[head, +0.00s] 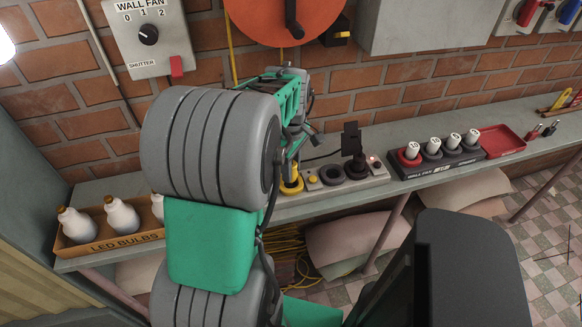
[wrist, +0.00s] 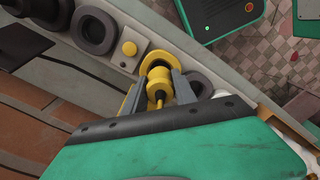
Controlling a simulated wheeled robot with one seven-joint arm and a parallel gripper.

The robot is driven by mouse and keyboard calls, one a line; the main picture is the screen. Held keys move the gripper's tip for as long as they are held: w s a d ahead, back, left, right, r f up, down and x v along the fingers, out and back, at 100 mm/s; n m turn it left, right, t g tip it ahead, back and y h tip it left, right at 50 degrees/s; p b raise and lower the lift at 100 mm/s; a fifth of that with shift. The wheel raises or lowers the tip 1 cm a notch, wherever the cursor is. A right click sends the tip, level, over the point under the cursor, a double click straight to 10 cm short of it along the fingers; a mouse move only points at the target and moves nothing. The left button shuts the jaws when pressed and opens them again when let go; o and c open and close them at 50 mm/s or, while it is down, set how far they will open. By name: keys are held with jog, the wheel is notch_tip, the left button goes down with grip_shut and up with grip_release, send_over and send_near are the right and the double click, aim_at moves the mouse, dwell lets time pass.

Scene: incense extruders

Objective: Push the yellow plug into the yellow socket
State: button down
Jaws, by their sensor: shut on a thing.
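The yellow socket (wrist: 150,57) is a yellow ring on the grey strip on the bench. In the head view its yellow rim (head: 291,187) shows just below my arm. My gripper (wrist: 157,84) is shut on the yellow plug (wrist: 158,88), with one grey finger on each side. The plug is lined up with the socket and its front end is at or very close to the ring. I cannot tell how deep it sits.
Beside the yellow socket are a yellow button (wrist: 129,48) and dark sockets (wrist: 94,28). A black plug (head: 351,140) stands in one dark socket. To the right are a rack of white-topped knobs (head: 437,158) and a red tray (head: 499,140). A bulb box (head: 110,239) is at left.

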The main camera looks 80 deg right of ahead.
jog(key=shift+f+b, duration=0.7)
jog(key=shift+f, duration=0.65)
